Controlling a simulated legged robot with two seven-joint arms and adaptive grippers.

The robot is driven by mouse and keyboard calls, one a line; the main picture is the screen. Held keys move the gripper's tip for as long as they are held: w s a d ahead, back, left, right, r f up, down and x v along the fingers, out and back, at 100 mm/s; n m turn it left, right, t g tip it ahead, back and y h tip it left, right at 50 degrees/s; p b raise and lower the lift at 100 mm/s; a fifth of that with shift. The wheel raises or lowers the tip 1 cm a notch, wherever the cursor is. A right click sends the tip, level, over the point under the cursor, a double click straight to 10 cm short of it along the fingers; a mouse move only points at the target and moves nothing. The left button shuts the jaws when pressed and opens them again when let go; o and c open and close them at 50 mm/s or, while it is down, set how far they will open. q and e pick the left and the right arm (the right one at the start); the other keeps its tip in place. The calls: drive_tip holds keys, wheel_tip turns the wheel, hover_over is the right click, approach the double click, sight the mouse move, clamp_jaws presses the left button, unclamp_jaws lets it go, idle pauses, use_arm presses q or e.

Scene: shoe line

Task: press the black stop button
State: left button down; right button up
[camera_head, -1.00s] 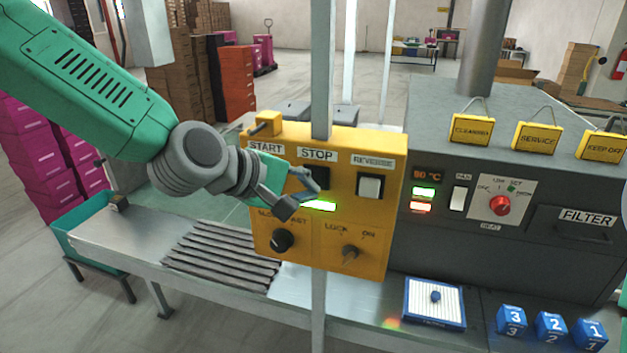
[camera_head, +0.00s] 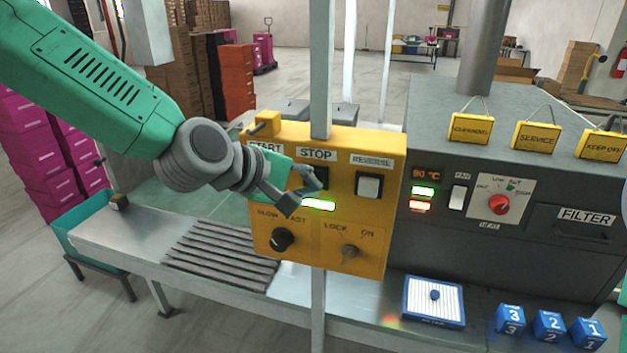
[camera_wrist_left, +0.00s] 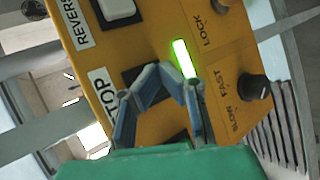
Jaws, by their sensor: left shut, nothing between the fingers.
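The black stop button (camera_head: 322,176) sits under the STOP label on the yellow control box (camera_head: 365,240). My left gripper (camera_head: 314,186) is in front of it and hides part of it; whether it touches the button I cannot tell. In the left wrist view the gripper (camera_wrist_left: 172,72) has its fingers at the black button (camera_wrist_left: 134,74), beside the lit green indicator (camera_wrist_left: 184,58). The left gripper is shut with nothing in it. My right gripper is not in view.
The white reverse button (camera_head: 369,186) is to the right of the stop button. Below are the slow/fast knob (camera_head: 281,239) and the lock key switch (camera_head: 349,252). A grey post (camera_head: 321,70) stands behind the box. A dark oven (camera_head: 460,240) stands at the right.

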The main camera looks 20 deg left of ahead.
use_arm(q)
drive_tip(key=shift+w, duration=0.35)
drive_tip(key=shift+s, duration=0.1)
idle(0.4)
drive_tip(key=shift+s+a, duration=0.1)
drive_tip(key=shift+s, duration=0.8)
drive_tip(key=shift+s+a+p, duration=0.1)
drive_tip(key=shift+s+p, duration=0.2)
drive_tip(key=shift+s, duration=2.2)
